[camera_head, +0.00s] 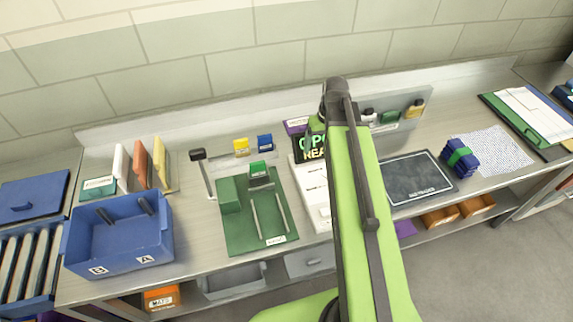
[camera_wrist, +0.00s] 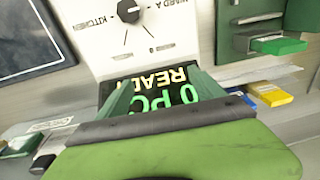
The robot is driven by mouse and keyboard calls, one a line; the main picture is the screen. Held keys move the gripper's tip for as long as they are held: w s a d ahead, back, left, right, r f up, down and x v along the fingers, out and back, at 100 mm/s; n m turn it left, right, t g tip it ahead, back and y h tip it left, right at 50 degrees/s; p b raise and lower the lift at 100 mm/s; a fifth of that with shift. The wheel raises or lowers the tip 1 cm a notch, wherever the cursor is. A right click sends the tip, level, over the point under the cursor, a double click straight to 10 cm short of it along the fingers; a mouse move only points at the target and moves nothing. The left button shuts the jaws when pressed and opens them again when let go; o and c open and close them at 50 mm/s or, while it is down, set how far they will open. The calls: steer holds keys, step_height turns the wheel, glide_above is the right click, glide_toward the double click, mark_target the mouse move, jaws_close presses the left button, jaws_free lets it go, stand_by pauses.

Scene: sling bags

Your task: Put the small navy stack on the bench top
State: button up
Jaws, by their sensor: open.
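The small navy stack (camera_head: 470,165) is a dark blue folded bundle with a green band around it. It sits on the right part of the bench, between the dark framed mat and the dotted white sheet, overlapping the sheet's left edge in the picture. The grey bench top (camera_head: 190,245) runs along the wall. My gripper (camera_wrist: 162,92) is open and empty in the wrist view, its green fingers either side of a lit display. In the head view my arm largely hides it, left of the stack and away from it. The stack is out of the wrist view.
The dark mat (camera_head: 420,182) and the dotted sheet (camera_head: 505,150) flank the stack. A white device with a lit display (camera_head: 313,143) stands mid-bench, beside a green fixture board (camera_head: 232,230). A blue bin (camera_head: 118,250) is at left. Papers and a green folder (camera_head: 500,105) lie far right.

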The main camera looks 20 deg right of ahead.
steer(key=s+a, duration=0.2)
steer(key=a, duration=0.5)
steer(key=s+a, duration=0.3)
steer(key=a, duration=0.5)
steer(key=shift+g+h, duration=0.3)
steer(key=shift+h, duration=0.1)
steer(key=shift+f, duration=0.1)
step_height(320, 180, down, 5)
steer(key=b, duration=0.5)
steer(key=shift+r+p, duration=0.35)
steer(key=shift+r, duration=0.05)
